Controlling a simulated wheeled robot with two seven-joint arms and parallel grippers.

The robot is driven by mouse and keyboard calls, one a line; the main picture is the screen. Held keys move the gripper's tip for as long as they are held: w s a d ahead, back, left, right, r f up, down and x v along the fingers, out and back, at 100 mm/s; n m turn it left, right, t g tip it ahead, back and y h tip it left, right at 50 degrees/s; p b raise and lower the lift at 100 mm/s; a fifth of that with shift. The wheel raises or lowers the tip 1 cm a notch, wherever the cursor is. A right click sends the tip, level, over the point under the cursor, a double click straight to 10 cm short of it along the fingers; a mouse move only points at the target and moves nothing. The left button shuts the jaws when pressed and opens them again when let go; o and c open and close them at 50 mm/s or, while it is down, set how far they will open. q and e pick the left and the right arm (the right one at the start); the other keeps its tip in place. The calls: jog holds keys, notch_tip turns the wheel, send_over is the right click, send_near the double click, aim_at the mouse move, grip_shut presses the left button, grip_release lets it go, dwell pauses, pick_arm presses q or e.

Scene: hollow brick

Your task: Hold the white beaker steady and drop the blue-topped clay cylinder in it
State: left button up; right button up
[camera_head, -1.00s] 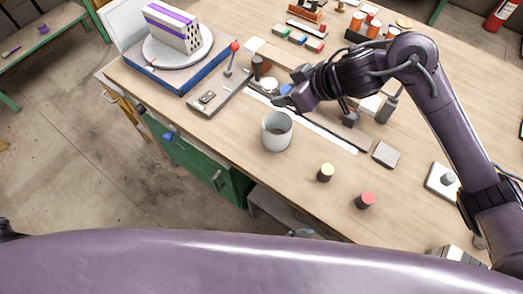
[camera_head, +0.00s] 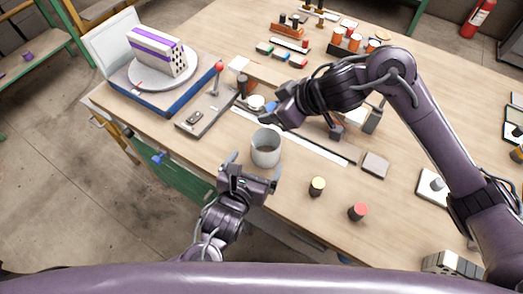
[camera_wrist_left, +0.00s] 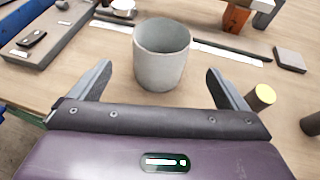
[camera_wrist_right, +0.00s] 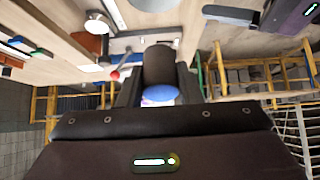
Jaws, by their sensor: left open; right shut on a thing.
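The white beaker (camera_head: 265,150) stands upright on the table, its mouth open upward. In the left wrist view the beaker (camera_wrist_left: 162,62) is ahead, between the fingers' lines. My left gripper (camera_head: 250,170) is open, just on the near side of the beaker, with the jaws pointing at it; it also shows in the left wrist view (camera_wrist_left: 160,85). My right gripper (camera_head: 272,112) is shut on the blue-topped clay cylinder, above and behind the beaker. In the right wrist view the cylinder's blue top (camera_wrist_right: 160,94) shows between the fingers, with its dark body beyond.
A yellow-topped cylinder (camera_head: 317,186) and a red-topped cylinder (camera_head: 358,211) stand right of the beaker. A white-and-purple hollow brick (camera_head: 160,52) sits on a turntable at the back left. A flat dark block (camera_head: 376,164) lies to the right. A red-knobbed lever (camera_head: 219,66) stands behind.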

aim_at(270, 138)
pick_arm(q)
jog(key=x, duration=0.9)
jog(key=shift+w+d+f, duration=0.1)
jog(key=shift+w+f, duration=0.05)
jog(key=shift+w, duration=0.15)
jog(key=c, duration=1.3)
jog(key=shift+o, duration=0.2)
pick_arm(e)
jog(key=shift+f, duration=2.25)
jog(key=o, duration=1.1)
